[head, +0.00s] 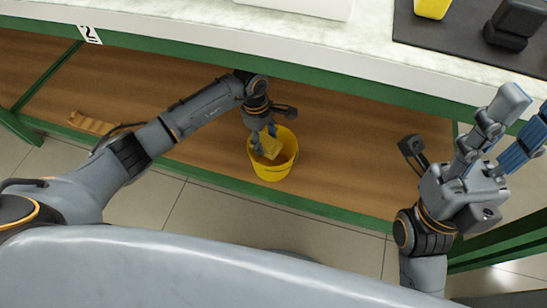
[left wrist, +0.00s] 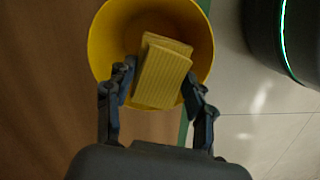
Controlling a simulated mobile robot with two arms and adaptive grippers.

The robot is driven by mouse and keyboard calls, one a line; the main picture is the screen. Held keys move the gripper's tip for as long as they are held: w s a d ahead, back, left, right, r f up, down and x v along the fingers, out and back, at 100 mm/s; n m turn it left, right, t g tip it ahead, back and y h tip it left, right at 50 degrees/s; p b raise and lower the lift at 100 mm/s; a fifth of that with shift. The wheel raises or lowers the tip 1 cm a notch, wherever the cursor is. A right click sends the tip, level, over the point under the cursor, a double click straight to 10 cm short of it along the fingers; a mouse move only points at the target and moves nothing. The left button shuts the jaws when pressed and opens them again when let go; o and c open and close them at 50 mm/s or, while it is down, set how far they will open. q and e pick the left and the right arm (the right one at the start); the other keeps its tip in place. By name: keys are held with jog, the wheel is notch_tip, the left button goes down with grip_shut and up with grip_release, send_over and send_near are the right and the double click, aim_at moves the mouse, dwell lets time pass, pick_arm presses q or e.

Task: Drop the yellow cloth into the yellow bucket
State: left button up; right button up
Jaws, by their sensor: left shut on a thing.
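The yellow bucket (head: 270,170) stands on the wooden lower shelf under the bench, near its front edge. The yellow cloth (head: 272,147) is folded and held by my left gripper (head: 264,141) over the bucket's mouth. In the left wrist view the cloth (left wrist: 163,74) lies between the two fingers of the left gripper (left wrist: 160,90), with the bucket (left wrist: 104,40) behind it. I cannot tell how far the cloth is below the rim. My right gripper (head: 507,135) is raised at the right, with its fingers apart and nothing between them.
The green-edged bench top (head: 200,25) runs above the shelf (head: 345,150). A dark mat (head: 450,40) on it holds a yellow item (head: 432,8) and a black item (head: 513,24). A notched wooden block (head: 92,123) lies left on the shelf. Shelf right of the bucket is clear.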

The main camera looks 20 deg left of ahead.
pick_arm(q)
jog(key=o, duration=1.1)
jog(key=r, duration=0.4)
jog(key=a+r, duration=0.1)
jog(key=r, duration=0.7)
jog(key=shift+w+a, duration=0.25)
jog(key=shift+a, duration=0.15)
jog(key=shift+f, duration=0.1)
